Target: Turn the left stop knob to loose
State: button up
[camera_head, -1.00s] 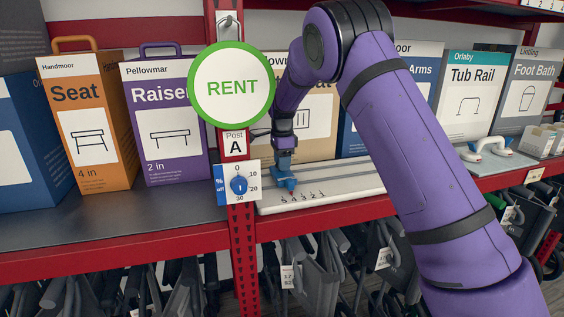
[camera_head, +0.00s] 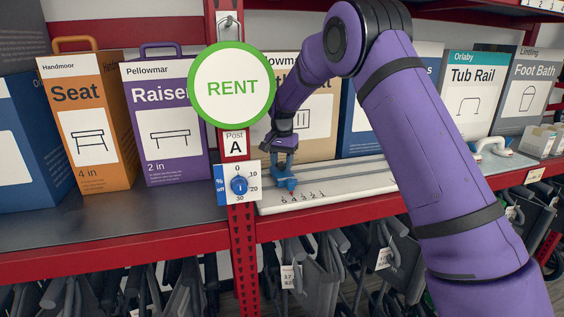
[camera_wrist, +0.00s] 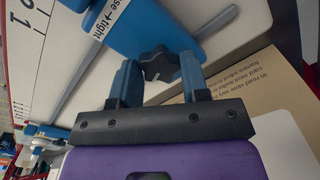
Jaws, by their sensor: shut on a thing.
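The left stop is a blue block (camera_head: 285,184) on the pale board with a number scale, just right of the red post. In the wrist view the blue stop (camera_wrist: 135,28) carries a white label reading partly "se → tight". Its black lobed knob (camera_wrist: 159,64) has a pale mark on it and sits between my fingertips. My gripper (camera_wrist: 160,75) is shut on this knob, one blue finger on each side. In the head view my gripper (camera_head: 284,155) comes down onto the stop from above and hides the knob.
The pale board (camera_head: 345,194) runs along the red-edged shelf. Cartons, including a Raiser box (camera_head: 165,120), stand behind. White-and-blue parts (camera_head: 490,147) lie farther right.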

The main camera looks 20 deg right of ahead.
aim_at(282, 164)
jog(key=n, duration=0.7)
jog(key=shift+w, duration=0.1)
dwell(0.5)
jog(key=o, duration=0.9)
notch_tip(282, 164, up, 11)
jog(key=shift+f, duration=0.1)
